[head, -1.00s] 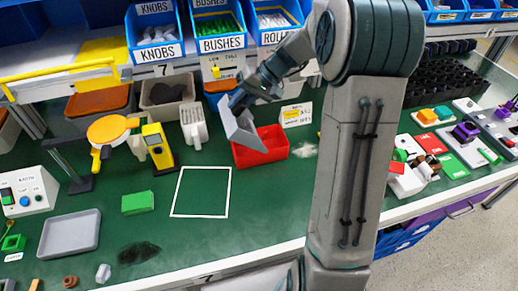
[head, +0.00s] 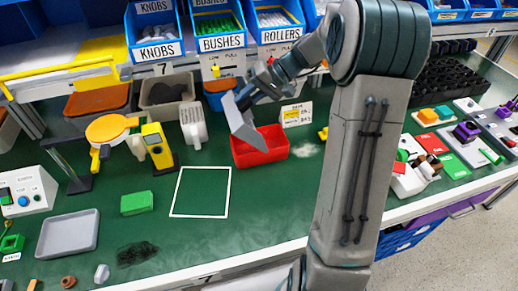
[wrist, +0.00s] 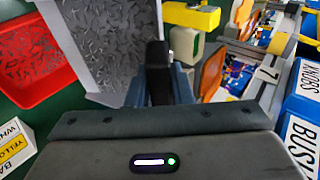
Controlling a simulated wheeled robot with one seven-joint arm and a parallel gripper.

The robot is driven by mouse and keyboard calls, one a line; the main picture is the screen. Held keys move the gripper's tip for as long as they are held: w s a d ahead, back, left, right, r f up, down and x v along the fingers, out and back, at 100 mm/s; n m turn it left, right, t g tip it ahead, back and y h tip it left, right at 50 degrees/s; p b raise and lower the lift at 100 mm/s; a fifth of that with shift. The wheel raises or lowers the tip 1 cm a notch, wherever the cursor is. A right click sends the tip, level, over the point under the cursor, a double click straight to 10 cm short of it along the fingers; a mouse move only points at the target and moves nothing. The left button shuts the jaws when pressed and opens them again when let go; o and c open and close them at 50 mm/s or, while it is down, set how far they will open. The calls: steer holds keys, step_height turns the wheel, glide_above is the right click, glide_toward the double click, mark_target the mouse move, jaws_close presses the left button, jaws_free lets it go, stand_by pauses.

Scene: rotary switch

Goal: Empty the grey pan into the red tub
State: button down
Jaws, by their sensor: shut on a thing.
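My gripper (head: 254,91) is shut on the grey pan (head: 242,124) and holds it above the red tub (head: 275,153). In the head view the pan is tilted steeply, its lower end over the tub. In the wrist view the dark fingers (wrist: 158,72) grip the pan's edge. The pan's inner face (wrist: 112,45) shows many small grey curled bits. The red tub (wrist: 40,88) lies to its left in that view and has similar grey bits in it. Whether bits are falling now cannot be told.
A white scoop-like holder (head: 194,124) and a yellow device (head: 158,148) stand left of the tub. A small sign (head: 296,115) stands behind it at right. Blue bins (head: 218,30) line the shelf above. A white-outlined square (head: 200,192) on the green bench is empty.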

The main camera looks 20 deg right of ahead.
steer(key=shift+d+r+y, duration=0.15)
steer(key=shift+d+y, duration=0.15)
steer(key=shift+d, duration=0.05)
steer(key=shift+d, duration=0.15)
steer(key=shift+d+y, duration=0.4)
steer(key=shift+d, duration=0.1)
steer(key=shift+d, duration=0.15)
steer(key=shift+d+r+y+b, duration=0.1)
steer(key=shift+d+y+b, duration=0.25)
steer(key=shift+d+y, duration=0.25)
steer(key=shift+a, duration=0.15)
stand_by(2.2)
steer(key=a+h, duration=0.2)
steer(key=a, duration=0.1)
steer(key=shift+a+f+h+b, duration=0.2)
steer(key=shift+h+b, duration=0.1)
steer(key=shift+b, duration=0.05)
steer(key=shift+a, duration=0.1)
steer(key=shift+a+f, duration=0.1)
